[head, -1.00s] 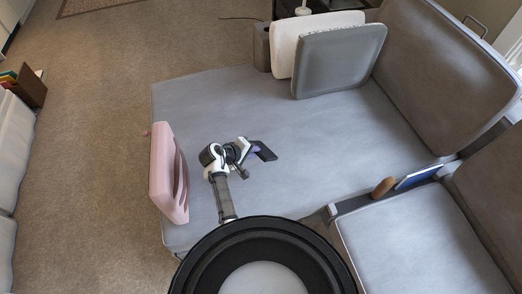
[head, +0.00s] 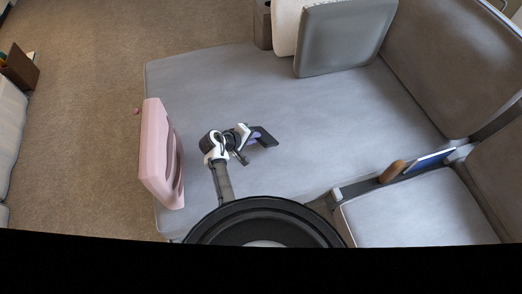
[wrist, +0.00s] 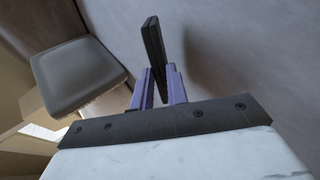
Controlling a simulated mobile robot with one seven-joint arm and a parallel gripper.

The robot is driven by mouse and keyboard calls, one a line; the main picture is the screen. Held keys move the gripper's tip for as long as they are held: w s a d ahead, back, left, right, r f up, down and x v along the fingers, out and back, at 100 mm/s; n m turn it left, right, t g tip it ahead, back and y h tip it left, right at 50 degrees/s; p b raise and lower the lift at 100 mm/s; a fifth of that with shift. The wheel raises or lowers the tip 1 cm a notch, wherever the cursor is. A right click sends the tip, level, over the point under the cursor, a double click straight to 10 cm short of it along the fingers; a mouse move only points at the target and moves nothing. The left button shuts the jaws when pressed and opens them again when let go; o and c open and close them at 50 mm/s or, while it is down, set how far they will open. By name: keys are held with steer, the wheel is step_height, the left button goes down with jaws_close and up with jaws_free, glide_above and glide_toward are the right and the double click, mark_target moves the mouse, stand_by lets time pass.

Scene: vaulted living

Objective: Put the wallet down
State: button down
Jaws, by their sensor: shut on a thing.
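The wallet (wrist: 153,45) is a thin dark slab, seen nearly edge-on in the wrist view. My gripper (wrist: 158,82) is shut on it, with the purple fingers on either side of its lower end. In the head view the wallet (head: 266,137) juts out to the right of my gripper (head: 252,140), over the grey sofa seat (head: 310,125). I cannot tell whether the wallet touches the seat. The fingers are partly hidden by the wrist in the head view.
A pink bag-like object (head: 155,150) stands at the seat's left edge. Grey (head: 340,38) and white (head: 285,22) cushions stand at the back. A brown object (head: 392,171) and a blue book-like item (head: 430,161) sit in the divider at right. The middle seat is clear.

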step_height(320, 180, down, 2)
steer(key=shift+f+b, duration=0.15)
steer(key=shift+b, duration=0.35)
steer(key=c, duration=1.5)
jaws_free()
steer(key=shift+c, duration=0.2)
steer(key=p+v, duration=0.6)
steer(key=v, duration=0.2)
